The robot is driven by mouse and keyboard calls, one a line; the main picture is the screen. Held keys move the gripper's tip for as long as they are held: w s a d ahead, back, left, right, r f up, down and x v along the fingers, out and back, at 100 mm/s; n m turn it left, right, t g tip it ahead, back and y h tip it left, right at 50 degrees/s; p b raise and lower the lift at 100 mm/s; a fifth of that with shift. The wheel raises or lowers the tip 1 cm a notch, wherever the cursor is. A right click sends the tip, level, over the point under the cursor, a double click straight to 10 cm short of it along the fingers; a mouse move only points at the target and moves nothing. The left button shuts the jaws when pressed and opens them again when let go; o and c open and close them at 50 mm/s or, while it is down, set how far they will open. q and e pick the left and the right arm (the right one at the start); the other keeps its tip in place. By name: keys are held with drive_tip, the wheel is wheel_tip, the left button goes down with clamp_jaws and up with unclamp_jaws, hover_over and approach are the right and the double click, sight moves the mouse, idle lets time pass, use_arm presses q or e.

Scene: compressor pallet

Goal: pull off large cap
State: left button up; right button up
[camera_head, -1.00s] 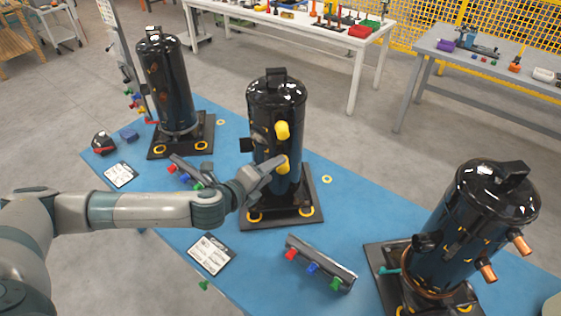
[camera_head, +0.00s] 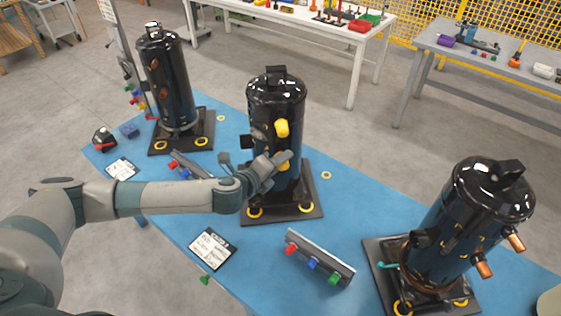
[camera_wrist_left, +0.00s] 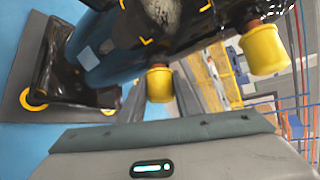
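The middle black compressor (camera_head: 276,98) stands upright on its pallet and carries two yellow caps on its side. The upper yellow cap (camera_head: 282,128) looks the larger; it also shows at right in the left wrist view (camera_wrist_left: 264,50). The lower yellow cap (camera_wrist_left: 160,85) is on its pipe, partly hidden by my gripper in the head view. My left gripper (camera_head: 280,159) is at this lower cap, with its fingers apart on either side of it. Whether they touch it is unclear. My right gripper is out of view.
Other compressors stand at back left (camera_head: 168,80) and front right (camera_head: 480,220). A rack with coloured caps (camera_head: 318,258) and a label card (camera_head: 212,249) lie on the blue table (camera_head: 345,205). A white table (camera_head: 340,38) is behind.

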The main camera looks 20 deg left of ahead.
use_arm(q)
drive_tip(key=o, duration=0.3)
clamp_jaws()
drive_tip(key=shift+s+d+f, duration=0.1)
drive_tip(key=shift+s+d, duration=0.05)
drive_tip(key=shift+s, duration=0.25)
drive_tip(key=shift+s+d+p, duration=0.4)
drive_tip(key=shift+s+p, duration=0.05)
drive_tip(key=shift+s, duration=0.35)
drive_tip(key=shift+s+d+p, duration=0.3)
drive_tip(key=shift+s+d, duration=0.1)
drive_tip(key=shift+s, duration=0.45)
drive_tip(key=shift+s+d+p, duration=0.3)
drive_tip(key=shift+s+d, duration=0.05)
drive_tip(key=shift+s, duration=0.45)
